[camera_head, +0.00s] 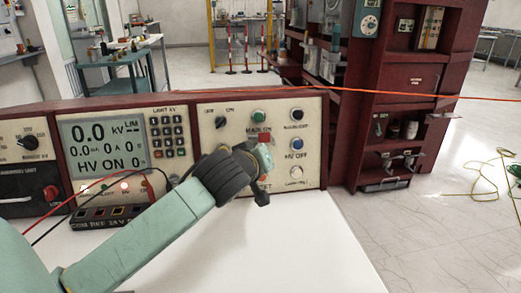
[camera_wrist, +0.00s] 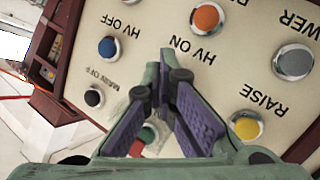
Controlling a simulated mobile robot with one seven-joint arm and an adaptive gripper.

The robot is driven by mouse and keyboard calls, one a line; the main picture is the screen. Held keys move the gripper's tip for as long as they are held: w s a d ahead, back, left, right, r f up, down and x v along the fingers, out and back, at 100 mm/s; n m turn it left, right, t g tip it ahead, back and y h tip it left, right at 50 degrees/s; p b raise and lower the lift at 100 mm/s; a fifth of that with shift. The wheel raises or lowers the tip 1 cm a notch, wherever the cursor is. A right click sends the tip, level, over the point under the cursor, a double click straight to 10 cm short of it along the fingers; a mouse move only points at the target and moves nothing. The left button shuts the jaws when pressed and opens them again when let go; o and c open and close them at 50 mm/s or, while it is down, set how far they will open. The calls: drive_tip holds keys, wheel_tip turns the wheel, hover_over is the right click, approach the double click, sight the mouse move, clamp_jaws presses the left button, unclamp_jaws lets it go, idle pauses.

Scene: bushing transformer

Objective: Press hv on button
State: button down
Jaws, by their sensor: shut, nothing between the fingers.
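The sloping control panel (camera_head: 227,150) carries round buttons with printed labels. In the wrist view the panel appears upside down, and the HV ON label (camera_wrist: 189,48) is readable just beyond my fingertips. The button belonging to that label is hidden behind my gripper (camera_wrist: 168,74), whose fingertips are together and empty. In the head view my gripper (camera_head: 264,158) is in front of the panel, beside a small red patch; I cannot tell whether this is the button. Contact with the panel cannot be told. The display (camera_head: 102,146) reads 0.0 kV and HV ON 0.
The blue HV OFF button (camera_wrist: 107,47), black MAIN OFF button (camera_wrist: 94,97), orange button (camera_wrist: 207,18) and yellow RAISE button (camera_wrist: 245,127) surround my fingers. A keypad (camera_head: 167,134) sits left of my gripper.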

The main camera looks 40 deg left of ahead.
drive_tip(key=s+d+b, duration=0.1)
drive_tip(key=d, duration=0.1)
drive_tip(key=s+d+r+b, duration=0.1)
drive_tip(key=s, duration=0.1)
drive_tip(key=shift+s+d+r, duration=0.1)
drive_tip(key=shift+d, duration=0.25)
idle(0.5)
